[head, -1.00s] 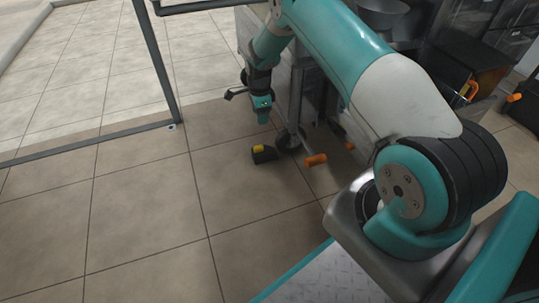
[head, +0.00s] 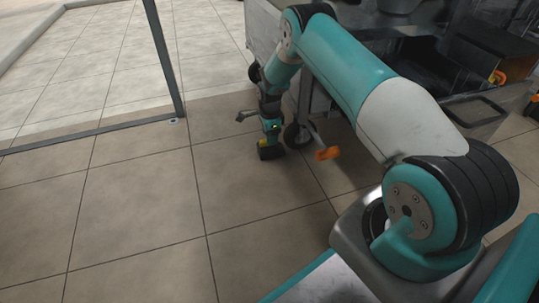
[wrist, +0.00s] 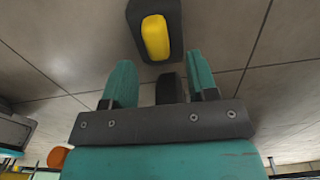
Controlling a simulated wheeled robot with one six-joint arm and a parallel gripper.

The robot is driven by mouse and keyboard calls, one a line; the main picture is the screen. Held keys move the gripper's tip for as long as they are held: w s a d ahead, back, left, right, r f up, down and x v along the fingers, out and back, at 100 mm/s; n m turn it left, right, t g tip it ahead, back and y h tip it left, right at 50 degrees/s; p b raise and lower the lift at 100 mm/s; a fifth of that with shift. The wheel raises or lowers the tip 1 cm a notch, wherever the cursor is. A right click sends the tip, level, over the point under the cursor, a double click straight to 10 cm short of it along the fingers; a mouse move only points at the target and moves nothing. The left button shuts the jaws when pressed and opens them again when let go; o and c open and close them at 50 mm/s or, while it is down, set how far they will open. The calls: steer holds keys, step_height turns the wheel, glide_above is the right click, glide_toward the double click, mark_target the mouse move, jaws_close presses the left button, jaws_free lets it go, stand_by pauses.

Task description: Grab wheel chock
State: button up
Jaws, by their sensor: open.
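The wheel chock (head: 270,153) is a small black block with a yellow top, lying on the tiled floor beside a caster wheel of the cart. In the head view my gripper (head: 271,138) is right above it and hides part of it. In the wrist view the chock (wrist: 155,30) lies ahead of the fingertips, roughly in line with the gap between them. My gripper (wrist: 161,78) is open, with its two teal fingers apart and nothing between them. I cannot tell from the wrist view how high the fingertips are above the floor.
The caster wheel (head: 298,135) of the metal cart stands just right of the chock. An orange-ended pedal or handle (head: 327,153) sticks out close by. A dark metal frame post (head: 166,60) stands to the left. The floor at the front left is clear.

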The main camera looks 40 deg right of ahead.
steer(key=shift+f+b, duration=0.3)
steer(key=shift+f, duration=0.65)
steer(key=shift+r, duration=0.1)
jaws_close()
steer(key=shift+r, duration=0.15)
